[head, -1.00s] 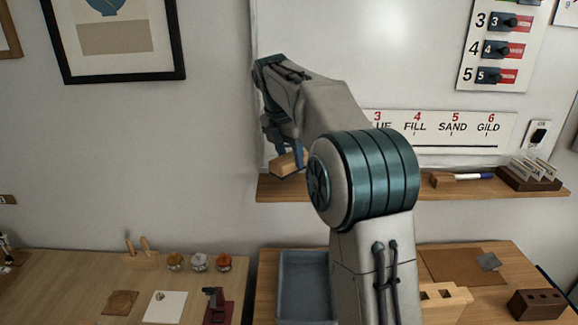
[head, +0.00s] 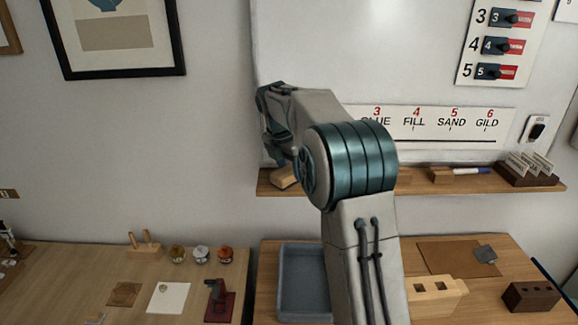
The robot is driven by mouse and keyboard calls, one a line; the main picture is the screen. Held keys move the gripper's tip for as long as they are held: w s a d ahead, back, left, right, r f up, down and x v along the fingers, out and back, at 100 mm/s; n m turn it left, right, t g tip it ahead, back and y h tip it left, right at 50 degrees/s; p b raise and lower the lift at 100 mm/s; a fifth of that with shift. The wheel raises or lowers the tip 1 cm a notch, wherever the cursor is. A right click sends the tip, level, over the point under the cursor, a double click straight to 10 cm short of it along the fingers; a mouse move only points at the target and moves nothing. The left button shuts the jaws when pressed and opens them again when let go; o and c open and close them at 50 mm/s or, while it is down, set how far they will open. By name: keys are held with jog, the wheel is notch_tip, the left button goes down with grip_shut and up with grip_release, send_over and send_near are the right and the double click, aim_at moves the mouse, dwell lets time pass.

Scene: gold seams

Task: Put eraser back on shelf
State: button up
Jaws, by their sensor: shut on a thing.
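The eraser (head: 283,178) is a tan, wood-coloured block at the left end of the wooden shelf (head: 400,184) under the whiteboard. My gripper (head: 285,164) points down and is shut on it. My arm covers most of the fingers and the right part of the eraser. The eraser overlaps the shelf in the head view, and I cannot tell whether it touches the shelf surface.
Below are a grey-blue tray (head: 303,283) and a notched wooden block (head: 436,298). The shelf between my arm and the block looks clear.

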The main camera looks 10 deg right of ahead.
aim_at(282, 174)
jog(key=o, duration=0.9)
jog(key=v, duration=1.2)
jog(key=s+m, duration=0.6)
jog(key=s, duration=0.3)
jog(key=shift+s+d+f+m+t+y, duration=0.4)
jog(key=shift+s+f+m, duration=1.85)
jog(key=shift+s+m, duration=1.45)
jog(key=shift+s+d+f+m+t+y, duration=0.35)
jog(key=shift+s+f+m, duration=2.05)
jog(key=shift+s, duration=2.45)
jog(key=shift+s+d+f+m+t+y, duration=0.4)
jog(key=shift+s+f+m, duration=1.75)
jog(key=shift+s+m, duration=1.65)
